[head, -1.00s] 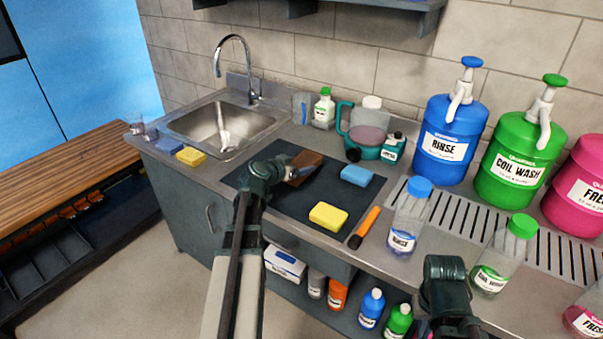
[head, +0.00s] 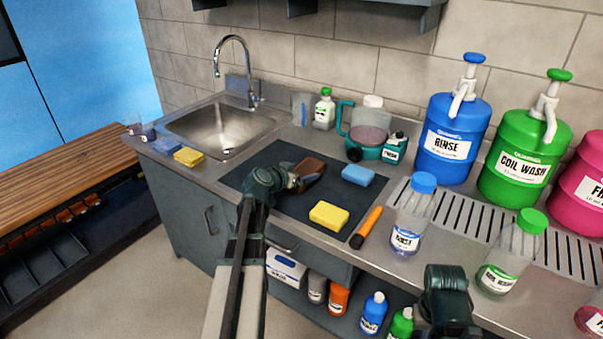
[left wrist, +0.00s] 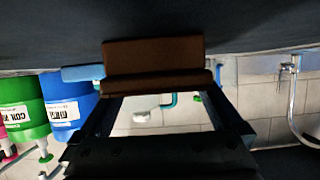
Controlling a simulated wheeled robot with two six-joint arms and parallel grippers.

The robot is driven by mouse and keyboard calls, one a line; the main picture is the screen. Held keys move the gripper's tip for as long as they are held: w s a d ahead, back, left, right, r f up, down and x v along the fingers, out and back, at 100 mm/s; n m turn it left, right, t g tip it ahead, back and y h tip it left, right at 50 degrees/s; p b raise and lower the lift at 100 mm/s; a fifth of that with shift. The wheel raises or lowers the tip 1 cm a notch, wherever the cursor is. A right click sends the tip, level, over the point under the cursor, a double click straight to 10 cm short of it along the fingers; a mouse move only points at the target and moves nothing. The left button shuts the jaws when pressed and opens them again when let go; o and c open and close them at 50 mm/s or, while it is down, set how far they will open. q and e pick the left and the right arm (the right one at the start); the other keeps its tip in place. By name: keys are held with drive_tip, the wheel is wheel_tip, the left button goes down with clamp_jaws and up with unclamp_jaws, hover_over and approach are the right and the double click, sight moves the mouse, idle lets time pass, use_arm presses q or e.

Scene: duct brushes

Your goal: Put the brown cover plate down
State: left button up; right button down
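The brown cover plate (head: 310,169) is over the dark mat (head: 262,205), towards its back edge, in the head view. In the left wrist view the plate (left wrist: 153,55) spans the space between my fingertips, close to the dark mat surface. My left gripper (head: 303,183) has its fingers at the two ends of the plate's near edge (left wrist: 155,84) and appears shut on it. Whether the plate touches the mat cannot be told. Of my right arm only a dark wrist part shows at the bottom right; its fingers are not visible.
A blue sponge (head: 358,175) and a yellow sponge (head: 328,215) lie on the mat right of the plate. An orange-handled tool (head: 366,227) lies at its right edge. A teal-handled jug (head: 368,125) stands behind. The mat's front left is clear.

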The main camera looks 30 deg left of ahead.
use_arm(q)
drive_tip(key=shift+r+p, duration=0.3)
drive_tip(key=p+v, duration=0.4)
drive_tip(key=v, duration=0.8)
drive_tip(key=shift+f, duration=0.2)
use_arm(e)
wheel_tip(320, 180, up, 5)
drive_tip(key=shift+f, duration=0.1)
